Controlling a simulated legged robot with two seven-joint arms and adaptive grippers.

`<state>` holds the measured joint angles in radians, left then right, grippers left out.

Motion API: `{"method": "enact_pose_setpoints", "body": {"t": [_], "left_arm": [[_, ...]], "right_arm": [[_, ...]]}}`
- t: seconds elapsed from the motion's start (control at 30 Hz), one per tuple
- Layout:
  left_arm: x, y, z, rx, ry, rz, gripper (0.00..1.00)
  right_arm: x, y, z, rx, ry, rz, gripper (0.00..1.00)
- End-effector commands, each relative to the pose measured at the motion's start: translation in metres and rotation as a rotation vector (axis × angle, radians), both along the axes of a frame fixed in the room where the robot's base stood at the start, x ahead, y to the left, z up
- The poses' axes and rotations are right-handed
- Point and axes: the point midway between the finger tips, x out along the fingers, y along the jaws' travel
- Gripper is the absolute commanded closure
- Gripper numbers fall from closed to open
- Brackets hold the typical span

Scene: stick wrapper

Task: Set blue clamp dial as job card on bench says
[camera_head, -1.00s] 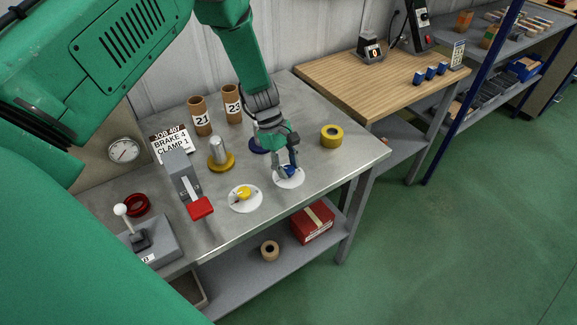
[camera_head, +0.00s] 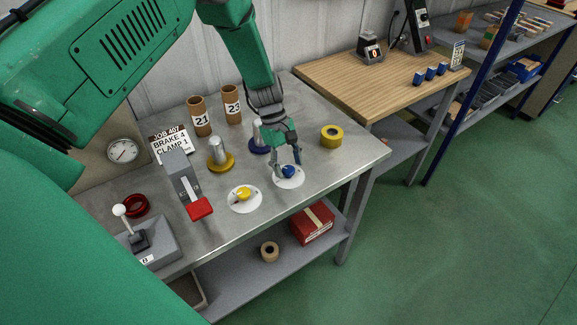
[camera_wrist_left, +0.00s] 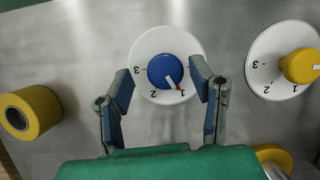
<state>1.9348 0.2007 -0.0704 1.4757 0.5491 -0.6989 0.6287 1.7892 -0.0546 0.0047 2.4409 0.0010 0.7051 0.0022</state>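The job card (camera_head: 170,140) on the bench reads JOB 407, BRAKE 4, CLAMP 1. The blue clamp dial (camera_head: 289,171) sits on a white disc on the metal bench (camera_head: 330,165). In the left wrist view the blue dial (camera_wrist_left: 172,70) has a white pointer aimed at the 1, beside a small red mark. My left gripper (camera_head: 287,168) is over the dial, and in its wrist view the fingers (camera_wrist_left: 161,68) are spread on either side with gaps to the knob. My right gripper is not in view.
A yellow dial (camera_head: 243,194) is beside the blue one. A red-handled lever (camera_head: 200,208), a yellow-based post (camera_head: 219,158), cardboard tubes (camera_head: 201,118) and a yellow tape roll (camera_head: 331,136) stand around. The bench's front right is clear.

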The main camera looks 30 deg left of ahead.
Motion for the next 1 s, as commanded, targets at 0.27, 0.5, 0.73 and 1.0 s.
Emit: {"method": "enact_pose_setpoints", "body": {"t": [0.27,0.5,0.73,1.0], "left_arm": [[-0.003,-0.001,-0.002,-0.003,0.008,-0.002,0.49],[0.0,0.008,0.021,-0.002,0.006,0.0,0.49],[0.006,0.028,0.067,-0.003,0.004,0.001,0.49],[0.01,0.042,0.102,-0.003,0.007,0.0,0.49]], "right_arm": [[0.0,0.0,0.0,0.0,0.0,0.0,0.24],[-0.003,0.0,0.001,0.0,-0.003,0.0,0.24],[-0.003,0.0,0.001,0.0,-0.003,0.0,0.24],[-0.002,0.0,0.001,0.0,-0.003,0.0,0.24]]}}
